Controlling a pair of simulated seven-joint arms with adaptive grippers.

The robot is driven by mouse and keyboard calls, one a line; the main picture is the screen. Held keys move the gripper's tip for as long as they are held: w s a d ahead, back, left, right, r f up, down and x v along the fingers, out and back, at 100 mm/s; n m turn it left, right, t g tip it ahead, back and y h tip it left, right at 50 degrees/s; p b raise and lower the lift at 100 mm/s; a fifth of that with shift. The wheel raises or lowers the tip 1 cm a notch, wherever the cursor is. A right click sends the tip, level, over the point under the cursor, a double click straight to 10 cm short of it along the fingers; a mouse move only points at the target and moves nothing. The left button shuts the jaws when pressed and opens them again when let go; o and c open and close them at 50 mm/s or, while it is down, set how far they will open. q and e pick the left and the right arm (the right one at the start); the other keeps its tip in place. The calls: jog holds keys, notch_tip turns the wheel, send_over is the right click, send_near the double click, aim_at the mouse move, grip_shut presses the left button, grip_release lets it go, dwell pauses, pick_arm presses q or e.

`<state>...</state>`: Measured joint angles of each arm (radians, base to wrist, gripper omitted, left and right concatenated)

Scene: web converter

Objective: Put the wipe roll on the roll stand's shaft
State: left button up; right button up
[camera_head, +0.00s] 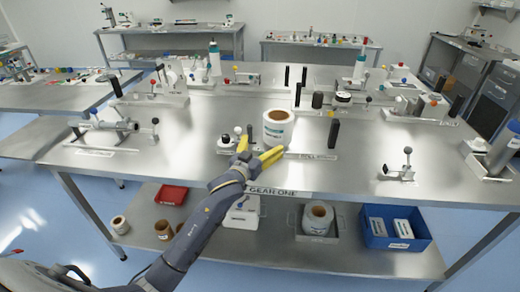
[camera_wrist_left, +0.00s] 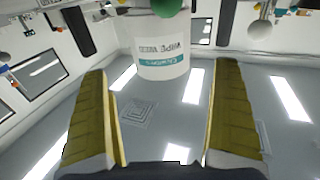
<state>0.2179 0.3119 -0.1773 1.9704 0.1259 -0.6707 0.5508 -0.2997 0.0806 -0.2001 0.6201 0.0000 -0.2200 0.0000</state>
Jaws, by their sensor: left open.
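The wipe roll (camera_head: 278,128) is a white roll with a teal-striped label and a tan core, standing upright near the front middle of the steel table. My left gripper (camera_head: 262,149) is open and empty, its yellow fingers spread just in front of the roll. In the left wrist view, the roll (camera_wrist_left: 161,55) shows its printed label beyond the two fingers, apart from them. A black post (camera_head: 333,133) stands right of the roll, near a label strip beginning "ROLL". I cannot tell which fixture is the roll stand's shaft. My right gripper is not in view.
A small device with knobs (camera_head: 228,143) sits just left of my gripper. A lever clamp (camera_head: 404,166) stands front right, and another fixture (camera_head: 112,130) front left. Several devices line the table's back. The lower shelf holds a blue bin (camera_head: 394,244) and a red tray (camera_head: 171,195).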

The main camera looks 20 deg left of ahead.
pick_arm(q)
jog(key=shift+s+a, duration=0.1)
jog(key=shift+s, duration=0.85)
